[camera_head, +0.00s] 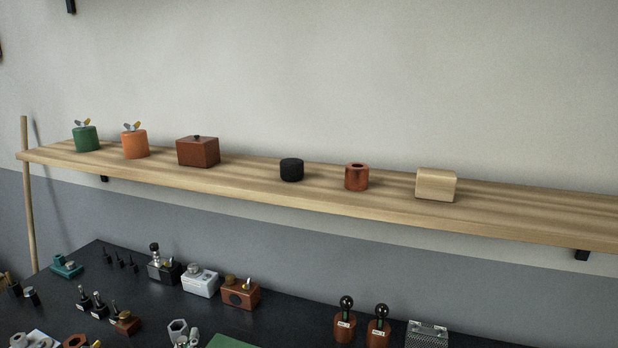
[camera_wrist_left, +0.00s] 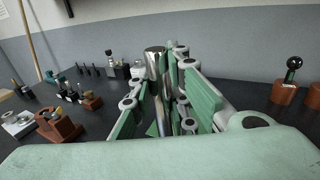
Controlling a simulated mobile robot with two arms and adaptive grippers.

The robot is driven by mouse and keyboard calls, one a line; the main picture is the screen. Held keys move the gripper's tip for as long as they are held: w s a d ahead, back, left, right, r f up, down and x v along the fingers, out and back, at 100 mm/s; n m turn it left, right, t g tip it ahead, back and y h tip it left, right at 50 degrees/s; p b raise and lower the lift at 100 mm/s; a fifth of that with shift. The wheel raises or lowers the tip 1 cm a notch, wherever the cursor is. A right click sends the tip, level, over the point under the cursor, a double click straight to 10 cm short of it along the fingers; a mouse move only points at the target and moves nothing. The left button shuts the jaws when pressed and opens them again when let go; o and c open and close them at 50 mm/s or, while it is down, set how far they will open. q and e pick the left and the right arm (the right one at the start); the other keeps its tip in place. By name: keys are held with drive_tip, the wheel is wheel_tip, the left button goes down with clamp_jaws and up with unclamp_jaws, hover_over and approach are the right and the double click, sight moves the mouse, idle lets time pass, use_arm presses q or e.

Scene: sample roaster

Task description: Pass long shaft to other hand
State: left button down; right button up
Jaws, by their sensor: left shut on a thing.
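My left gripper (camera_wrist_left: 160,92) shows in the left wrist view, with pale green pads and grey linkages. It is shut on the long shaft (camera_wrist_left: 155,62), a shiny metal rod that stands roughly upright in this view, its flat round top uppermost. The lower part of the shaft is hidden among the fingers. My right gripper is in neither view.
A wooden shelf (camera_head: 240,190) on the wall bears several small pots and boxes. Below it, a dark bench (camera_head: 290,318) carries small tools and fixtures, including two brown bases with black knobs (camera_head: 346,304). A thin wooden pole (camera_head: 28,215) stands at the left.

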use_arm(q)
drive_tip(key=s+d+r+m+h, duration=0.1)
drive_tip(key=s+d, duration=0.2)
drive_tip(key=s, duration=0.3)
drive_tip(key=shift+d+r+h, duration=0.3)
drive_tip(key=shift+r+h, duration=0.05)
drive_tip(key=shift+h, duration=0.05)
drive_tip(key=shift+d+r+m+g+h, duration=0.95)
drive_tip(key=shift+d+m+g+h, duration=3.85)
drive_tip(key=shift+d+m+h, duration=2.45)
drive_tip(key=w+d+r+n+t+y, duration=0.2)
drive_tip(key=d+r+n+t+y, duration=0.2)
drive_tip(key=r+n+t+y, duration=0.5)
drive_tip(key=shift+d+r+n+t+y, duration=0.25)
drive_tip(key=shift+r+n+y, duration=0.2)
drive_tip(key=shift+n+y, duration=2.3)
